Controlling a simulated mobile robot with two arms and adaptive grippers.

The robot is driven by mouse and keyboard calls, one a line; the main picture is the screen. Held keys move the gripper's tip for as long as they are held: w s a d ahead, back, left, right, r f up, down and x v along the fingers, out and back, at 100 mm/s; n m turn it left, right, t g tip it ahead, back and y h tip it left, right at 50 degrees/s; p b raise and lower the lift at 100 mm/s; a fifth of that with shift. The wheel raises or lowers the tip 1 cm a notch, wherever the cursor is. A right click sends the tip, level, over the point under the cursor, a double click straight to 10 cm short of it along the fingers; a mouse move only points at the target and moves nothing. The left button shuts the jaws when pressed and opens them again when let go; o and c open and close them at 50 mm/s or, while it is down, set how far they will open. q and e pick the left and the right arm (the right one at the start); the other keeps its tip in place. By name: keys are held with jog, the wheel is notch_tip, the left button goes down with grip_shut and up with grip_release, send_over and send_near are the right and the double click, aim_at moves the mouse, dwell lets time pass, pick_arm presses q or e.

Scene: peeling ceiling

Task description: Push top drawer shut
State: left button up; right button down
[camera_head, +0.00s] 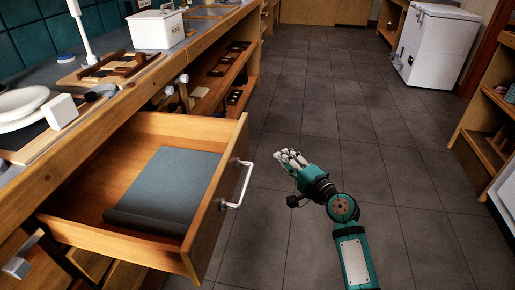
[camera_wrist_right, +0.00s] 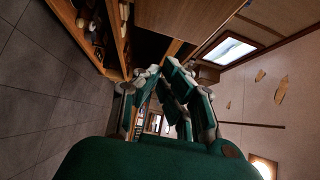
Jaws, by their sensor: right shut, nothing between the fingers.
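The top drawer (camera_head: 208,222) is pulled well out from the wooden counter on the left in the head view. It has a white handle (camera_head: 239,186) on its front and a dark grey mat (camera_head: 165,192) lying inside. My right gripper (camera_head: 287,156) is shut and empty, to the right of the drawer front and apart from the handle. In the right wrist view the fingers (camera_wrist_right: 167,82) are close together with nothing held. A wooden panel shows beyond them, but I cannot tell whether it is the drawer front. My left gripper is not in view.
The counter top holds a white box (camera_head: 157,28), plates (camera_head: 22,103) and a wooden board (camera_head: 110,68). Open shelves (camera_head: 222,72) lie beyond the drawer. A white chest (camera_head: 437,47) stands far right. The tiled floor (camera_head: 345,110) is clear.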

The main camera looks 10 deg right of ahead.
aim_at(248, 137)
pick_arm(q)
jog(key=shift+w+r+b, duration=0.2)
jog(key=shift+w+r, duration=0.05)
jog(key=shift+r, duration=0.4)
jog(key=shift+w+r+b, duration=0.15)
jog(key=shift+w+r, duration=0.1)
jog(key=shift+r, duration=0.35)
pick_arm(e)
jog(key=w+a, duration=0.6)
jog(key=w, duration=0.1)
jog(key=shift+a+f, duration=0.1)
jog(key=shift+a, duration=0.2)
jog(key=shift+s, duration=0.1)
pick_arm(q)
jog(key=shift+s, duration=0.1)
